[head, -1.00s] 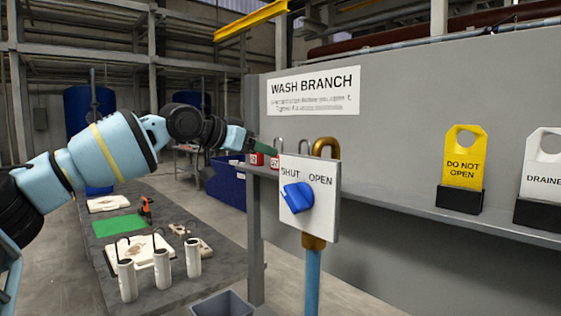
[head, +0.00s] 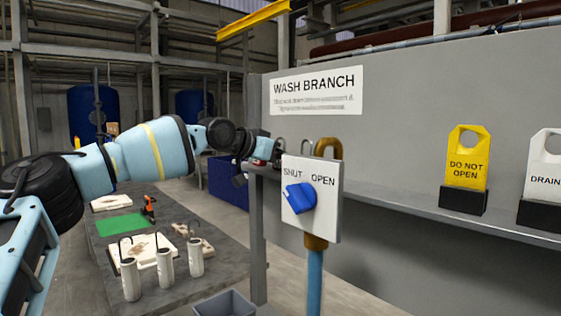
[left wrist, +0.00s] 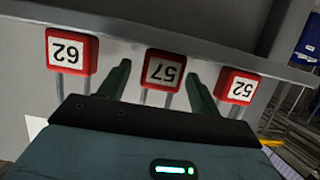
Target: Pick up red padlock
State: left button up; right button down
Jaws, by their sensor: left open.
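Three red padlocks with white number labels show upside down in the left wrist view: padlock 62 (left wrist: 71,51), padlock 57 (left wrist: 164,70) and padlock 52 (left wrist: 237,87). Their grey shackles point down in that picture. My left gripper (left wrist: 158,73) is open, with one dark green finger on each side of padlock 57 in the picture. I cannot tell whether the fingers touch it. In the head view my left gripper is at the shelf's left end, behind the valve plate, and the padlocks are mostly hidden there.
The white SHUT/OPEN plate (head: 310,198) with a blue knob (head: 299,198) stands just right of my gripper. The grey shelf (head: 400,202) holds a yellow DO NOT OPEN tag (head: 466,160). A workbench (head: 200,268) with white cylinders lies lower left.

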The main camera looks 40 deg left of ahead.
pick_arm(q)
jog(key=shift+w, duration=0.1)
jog(key=shift+c, duration=0.8)
jog(key=c, duration=0.9)
jog(key=shift+c, duration=0.2)
pick_arm(e)
jog(key=shift+s+f, duration=0.15)
jog(key=shift+s, duration=0.1)
pick_arm(q)
jog(key=shift+r, duration=0.1)
pick_arm(e)
jog(key=shift+w, duration=0.1)
